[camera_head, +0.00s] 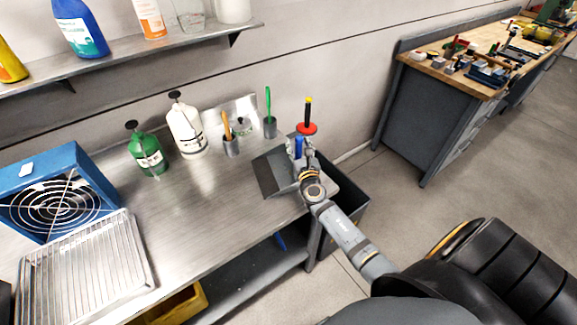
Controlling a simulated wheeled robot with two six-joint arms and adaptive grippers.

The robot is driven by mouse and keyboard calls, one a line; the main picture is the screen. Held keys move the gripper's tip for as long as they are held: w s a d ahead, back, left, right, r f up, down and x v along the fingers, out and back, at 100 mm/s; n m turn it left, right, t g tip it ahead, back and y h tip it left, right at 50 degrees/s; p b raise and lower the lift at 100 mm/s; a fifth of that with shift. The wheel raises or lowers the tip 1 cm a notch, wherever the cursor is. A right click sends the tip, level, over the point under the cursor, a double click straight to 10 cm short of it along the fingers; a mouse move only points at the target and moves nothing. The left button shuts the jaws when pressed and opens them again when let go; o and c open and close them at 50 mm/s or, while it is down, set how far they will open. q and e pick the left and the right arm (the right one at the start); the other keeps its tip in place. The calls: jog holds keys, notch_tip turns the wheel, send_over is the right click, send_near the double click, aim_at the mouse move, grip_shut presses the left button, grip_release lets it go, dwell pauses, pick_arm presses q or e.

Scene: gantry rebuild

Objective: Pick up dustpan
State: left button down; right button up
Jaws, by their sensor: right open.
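A dark grey dustpan (270,174) lies on the right end of the steel counter, its flat pan showing to the left of my right gripper. My right gripper (300,148) is over its right side and hides part of it. The gripper is open. A blue piece (298,146) shows between or just behind its fingers; I cannot tell whether it belongs to the dustpan. My left gripper is not in view.
A red item with a black and yellow handle (307,115) stands just behind my gripper. Brush cups (231,146), a white bottle (187,130) and a green bottle (148,153) stand left. A dark bin (350,205) is beside the counter. The front middle counter is clear.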

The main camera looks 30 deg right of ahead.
grip_shut()
jog(key=shift+r, duration=0.1)
